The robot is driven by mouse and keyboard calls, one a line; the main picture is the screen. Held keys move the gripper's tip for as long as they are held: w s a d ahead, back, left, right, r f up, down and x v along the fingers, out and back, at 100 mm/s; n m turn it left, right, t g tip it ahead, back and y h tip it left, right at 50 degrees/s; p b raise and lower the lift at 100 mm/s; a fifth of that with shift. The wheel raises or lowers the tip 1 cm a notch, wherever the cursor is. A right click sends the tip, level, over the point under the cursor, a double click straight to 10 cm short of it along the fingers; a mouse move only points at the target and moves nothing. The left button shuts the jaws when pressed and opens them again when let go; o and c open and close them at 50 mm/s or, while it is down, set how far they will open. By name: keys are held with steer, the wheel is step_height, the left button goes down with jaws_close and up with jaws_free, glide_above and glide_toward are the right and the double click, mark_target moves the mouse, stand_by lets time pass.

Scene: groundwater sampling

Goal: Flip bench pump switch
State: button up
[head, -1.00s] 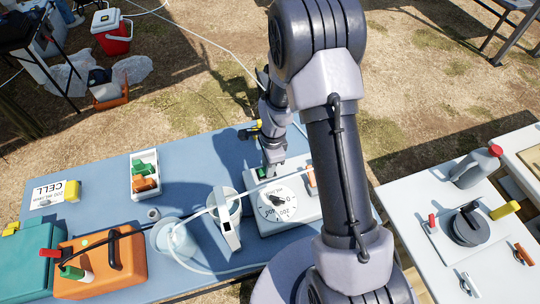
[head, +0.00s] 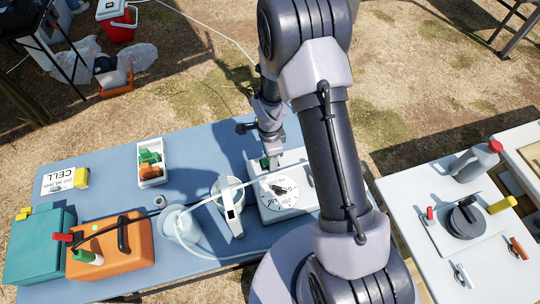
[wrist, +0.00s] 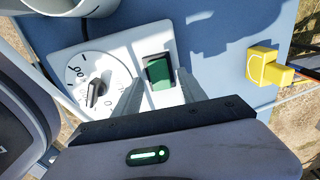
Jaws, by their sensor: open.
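The bench pump is a white box (head: 290,206) on the blue bench, with a round white dial (head: 279,190) and black knob. In the wrist view its top (wrist: 122,44), the dial knob (wrist: 97,91) and a green rocker switch (wrist: 159,74) in a dark frame show. My gripper (head: 269,162) is at the far-left part of the pump. In the wrist view my gripper (wrist: 157,83) is open and empty, its two fingers on either side of the switch. I cannot tell whether the fingertips touch the pump. The arm hides part of the box's right side.
A clear tube runs over the bench past a white jug (head: 225,192) and funnel-like vessel (head: 181,222) left of the pump. Orange (head: 112,255) and teal cases (head: 35,248) stand farther left. A yellow fitting (wrist: 267,66) lies right of the switch in the wrist view.

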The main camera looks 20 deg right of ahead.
step_height(320, 180, up, 17)
steer(key=p, duration=0.4)
steer(key=shift+r, duration=0.15)
steer(key=s+a+r+n+t+b, duration=0.25)
steer(key=s+r+n+b, duration=0.45)
steer(key=r, duration=0.4)
steer(key=s+a+r+n+t+y+b, duration=0.1)
steer(key=s+n, duration=0.5)
steer(key=s, duration=0.6)
steer(key=shift+a+r+n+t+y+b, duration=0.3)
steer(key=shift+r+t+y+b, duration=0.35)
steer(key=shift+t, duration=0.5)
